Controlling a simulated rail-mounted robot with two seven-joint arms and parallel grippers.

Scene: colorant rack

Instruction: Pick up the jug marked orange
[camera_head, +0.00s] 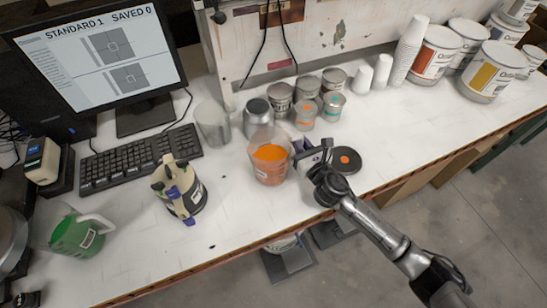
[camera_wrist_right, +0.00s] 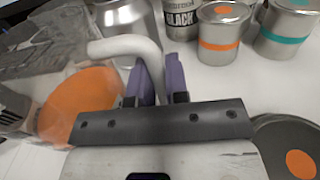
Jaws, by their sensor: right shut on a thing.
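The jug marked orange (camera_head: 270,170) is clear, with orange liquid inside, and appears upright at the middle of the white bench. In the right wrist view the jug (camera_wrist_right: 50,60) is at the left, its pale handle (camera_wrist_right: 120,46) curving toward the fingers. My right gripper (camera_head: 306,150) is at the jug's right side. Its purple fingers (camera_wrist_right: 163,80) are shut on the handle. Whether the jug's base touches the bench is hard to tell. My left gripper is not in view.
Several small cans (camera_head: 306,115) stand close behind the jug, and a clear empty jug (camera_head: 212,124) is behind left. A dark round lid (camera_head: 345,160) with an orange dot lies to the right. A green jug (camera_head: 78,236) stands at far left.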

